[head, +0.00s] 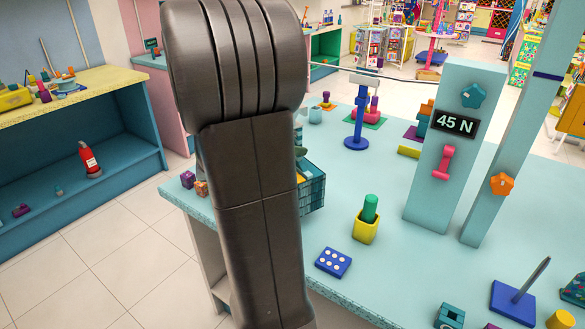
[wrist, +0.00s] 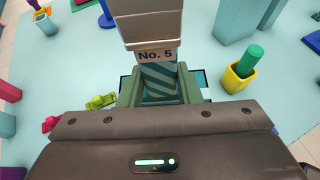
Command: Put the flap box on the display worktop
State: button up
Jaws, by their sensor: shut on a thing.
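In the wrist view my gripper (wrist: 160,84) has its two green fingers shut on a diagonally striped teal part. A "No. 5" label (wrist: 156,54) sits just above it. In the head view my arm hides most of the gripper and the held thing. A light-blue worktop (head: 375,210) lies below and around; no label shows whether it is the display worktop.
A teal gridded crate (head: 313,192) shows beside my arm near the worktop's left edge. A yellow cup with a green peg (head: 366,225), a blue dotted block (head: 333,262) and the "45 N" column (head: 452,150) stand to the right. A yellow-topped shelf unit (head: 75,95) is at the left.

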jog(key=shift+f, duration=2.15)
jog(key=shift+f+b, duration=0.15)
jog(key=shift+b, duration=0.2)
jog(key=o, duration=1.1)
jog(key=shift+s+a+r, duration=0.2)
jog(key=shift+a+r, duration=0.15)
jog(key=shift+r, duration=0.1)
jog(key=v, duration=1.1)
jog(key=shift+s, duration=0.1)
